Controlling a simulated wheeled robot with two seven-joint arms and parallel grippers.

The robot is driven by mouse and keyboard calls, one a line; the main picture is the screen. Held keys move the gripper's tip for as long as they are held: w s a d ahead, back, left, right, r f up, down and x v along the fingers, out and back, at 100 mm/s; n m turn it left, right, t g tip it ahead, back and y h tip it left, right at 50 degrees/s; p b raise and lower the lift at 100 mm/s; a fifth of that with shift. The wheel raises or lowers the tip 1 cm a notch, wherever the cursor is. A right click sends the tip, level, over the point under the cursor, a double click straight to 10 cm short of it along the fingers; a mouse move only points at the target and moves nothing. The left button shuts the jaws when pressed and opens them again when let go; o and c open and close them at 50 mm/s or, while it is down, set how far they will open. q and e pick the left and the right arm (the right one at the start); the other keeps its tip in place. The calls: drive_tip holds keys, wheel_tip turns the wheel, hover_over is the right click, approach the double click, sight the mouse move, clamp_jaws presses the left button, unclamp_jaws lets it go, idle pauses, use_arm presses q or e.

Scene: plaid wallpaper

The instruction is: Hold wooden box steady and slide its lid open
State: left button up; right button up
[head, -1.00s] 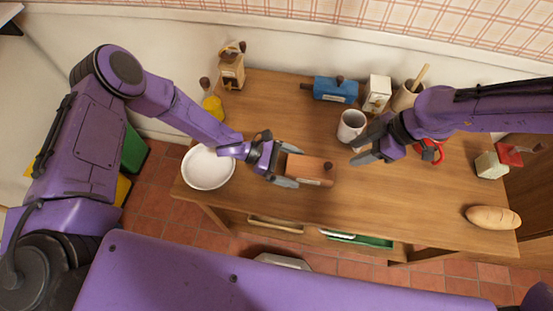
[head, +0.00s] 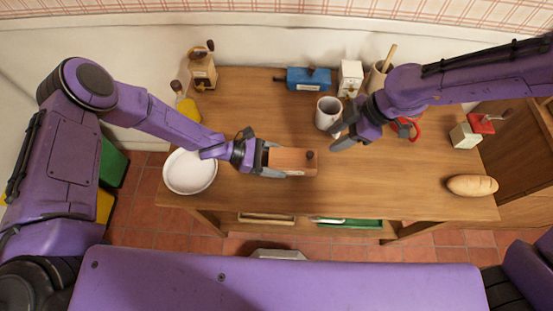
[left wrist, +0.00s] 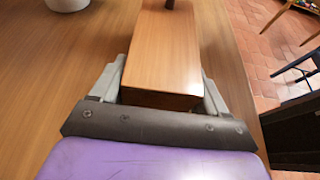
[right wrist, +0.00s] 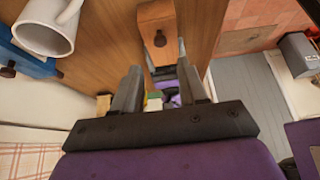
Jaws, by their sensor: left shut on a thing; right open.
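The wooden box (head: 290,159) lies on the table with its long side running left to right. Its flat lid (left wrist: 165,55) is on top, with a dark round knob (head: 310,155) at the right end. My left gripper (head: 268,160) is shut on the box's left end, one finger along each long side. The lid looks closed in the left wrist view. My right gripper (head: 340,137) is open and empty, above and to the right of the box, apart from the knob. The right wrist view shows the knob (right wrist: 160,39) ahead of its fingers.
A white mug (head: 327,113) stands close to my right gripper. A white bowl (head: 190,178) is by my left forearm. Bread (head: 472,185) lies at the right. The table front right of the box is clear.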

sight(311, 154)
idle(0.4)
drive_tip(key=shift+o, duration=0.6)
drive_tip(key=w+a+r+n+g+h, duration=0.25)
drive_tip(key=w+n, duration=0.25)
drive_tip(key=n, duration=0.4)
drive_tip(key=shift+g, duration=0.45)
drive_tip(key=x, duration=0.8)
drive_tip(key=s+x, duration=0.1)
drive_tip(key=x, duration=0.3)
drive_tip(key=shift+d+r, duration=0.1)
drive_tip(key=shift+d, duration=0.2)
drive_tip(key=shift+d, duration=0.1)
clamp_jaws()
